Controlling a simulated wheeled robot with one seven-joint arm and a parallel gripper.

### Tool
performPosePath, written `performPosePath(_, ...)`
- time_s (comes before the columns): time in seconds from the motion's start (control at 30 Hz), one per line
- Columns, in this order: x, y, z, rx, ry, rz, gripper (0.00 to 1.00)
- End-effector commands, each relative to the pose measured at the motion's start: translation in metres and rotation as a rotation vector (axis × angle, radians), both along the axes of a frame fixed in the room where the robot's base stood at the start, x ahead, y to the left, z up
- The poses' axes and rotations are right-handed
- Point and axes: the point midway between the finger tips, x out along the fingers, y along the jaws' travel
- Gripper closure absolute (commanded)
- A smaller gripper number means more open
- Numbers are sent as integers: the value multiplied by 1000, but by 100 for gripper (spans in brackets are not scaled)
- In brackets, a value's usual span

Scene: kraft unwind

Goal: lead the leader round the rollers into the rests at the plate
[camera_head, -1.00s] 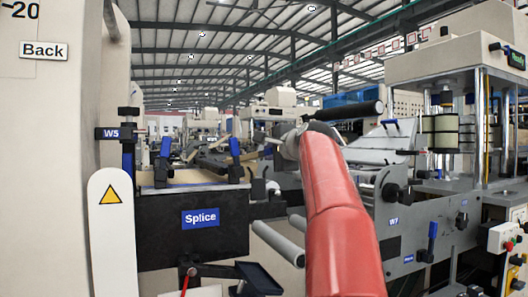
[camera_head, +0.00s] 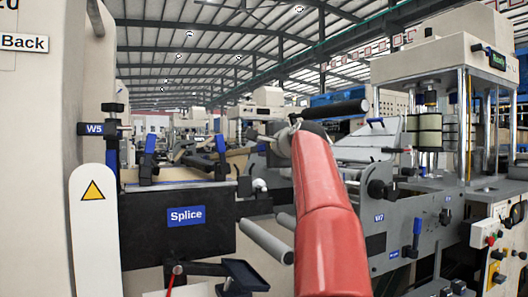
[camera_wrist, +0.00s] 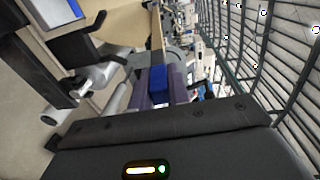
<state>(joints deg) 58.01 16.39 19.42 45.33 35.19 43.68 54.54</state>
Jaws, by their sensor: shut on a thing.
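In the wrist view my gripper (camera_wrist: 160,92) is shut. A small blue block (camera_wrist: 158,78) shows at its fingertips. A narrow tan strip (camera_wrist: 157,35), which looks like the leader, runs on from there beside a wider tan sheet (camera_wrist: 120,22). The exact grip is hard to see. In the head view my red arm reaches forward and hides most of the gripper. The dark plate marked Splice (camera_head: 150,235) stands at left, with blue-and-black uprights (camera_head: 149,160) along its top. A grey roller (camera_head: 266,241) lies right of it. I cannot pick out the rests for certain.
A grey machine frame marked W7 (camera_head: 405,228) stands close on the right, with a black roller (camera_head: 335,110) near its top. A tall beige cabinet (camera_head: 60,100) and a white guard with a warning sign (camera_head: 95,235) bound the left. A black tray (camera_head: 245,275) juts out low.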

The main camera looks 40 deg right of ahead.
Motion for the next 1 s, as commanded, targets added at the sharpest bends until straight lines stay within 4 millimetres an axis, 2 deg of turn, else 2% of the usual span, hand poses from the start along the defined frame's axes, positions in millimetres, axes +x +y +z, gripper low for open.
performPosePath(1.0, -3, -1, -14, -23, -93, -60, 100)
